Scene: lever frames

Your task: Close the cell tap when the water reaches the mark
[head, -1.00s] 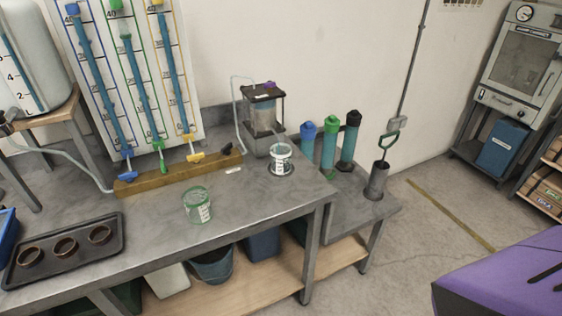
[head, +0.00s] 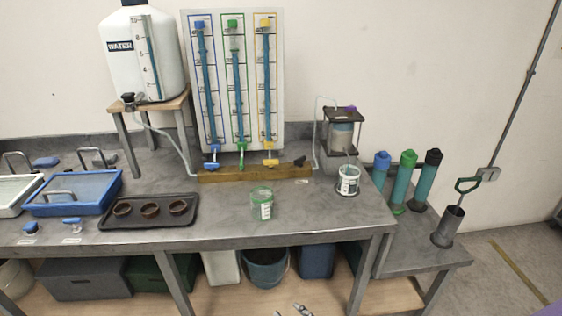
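The clear cell (head: 341,135) with dark end plates stands at the back right of the bench, a tube running from its top. A small black tap-like part (head: 300,161) is at the right end of the wooden bar; I cannot tell whether it is the cell tap or how it is set. A white-rimmed cup (head: 348,181) with a label stands in front of the cell; its water level and mark are too small to read. A clear green-rimmed beaker (head: 262,204) stands left of it.
A board (head: 184,80) bears three water tubes with blue, green and yellow taps. A white water tank (head: 115,60) stands on a stool. A dark tray (head: 110,220) holds three rings. Blue, green and black-capped cylinders stand right. The bench front is clear around the beaker.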

